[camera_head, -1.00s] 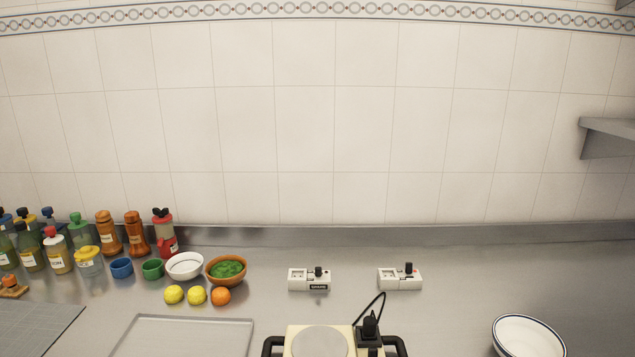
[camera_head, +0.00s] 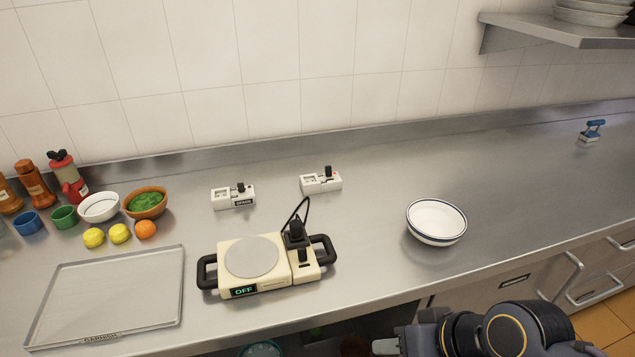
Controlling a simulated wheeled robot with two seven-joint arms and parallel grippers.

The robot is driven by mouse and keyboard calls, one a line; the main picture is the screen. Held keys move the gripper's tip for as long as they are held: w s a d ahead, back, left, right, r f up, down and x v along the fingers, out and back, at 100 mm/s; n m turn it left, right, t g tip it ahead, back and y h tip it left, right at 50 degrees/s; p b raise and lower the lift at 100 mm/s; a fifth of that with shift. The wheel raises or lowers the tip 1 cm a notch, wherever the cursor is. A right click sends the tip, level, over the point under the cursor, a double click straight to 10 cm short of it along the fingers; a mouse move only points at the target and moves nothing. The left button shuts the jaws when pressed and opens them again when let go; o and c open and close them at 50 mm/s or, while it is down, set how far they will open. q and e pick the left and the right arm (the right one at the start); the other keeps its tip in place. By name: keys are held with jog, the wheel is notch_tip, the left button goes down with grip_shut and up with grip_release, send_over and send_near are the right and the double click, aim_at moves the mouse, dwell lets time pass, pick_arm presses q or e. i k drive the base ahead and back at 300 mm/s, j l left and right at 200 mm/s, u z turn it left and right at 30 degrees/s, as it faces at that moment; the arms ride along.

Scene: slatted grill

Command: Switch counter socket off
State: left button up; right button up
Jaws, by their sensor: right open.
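Two white socket boxes stand on the steel counter near the wall. The left socket box (camera_head: 233,203) has a black knob-like switch and a dark label that seems to read SPARE. The right socket box (camera_head: 321,184) has a similar black switch and a small red spot; I cannot tell its switch position. A cream hot plate (camera_head: 237,276) in front of them shows OFF, with a black plug (camera_head: 297,233) and cable on its right side. My right gripper (camera_head: 385,347) is at the bottom edge, below the counter's front edge, open and apart from the sockets. My left gripper is out of view.
A white bowl (camera_head: 436,222) with a blue rim stands right of the hot plate. A metal tray (camera_head: 110,295), fruit and small bowls lie at the left. A shelf (camera_head: 560,28) juts out at upper right.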

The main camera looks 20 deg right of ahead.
aim_at(328, 168)
jog(key=i+l+u, duration=0.15)
jog(key=l+u, duration=0.75)
jog(key=l, duration=0.15)
jog(key=l+u, duration=0.45)
jog(key=k+l, duration=0.05)
jog(key=l, duration=0.05)
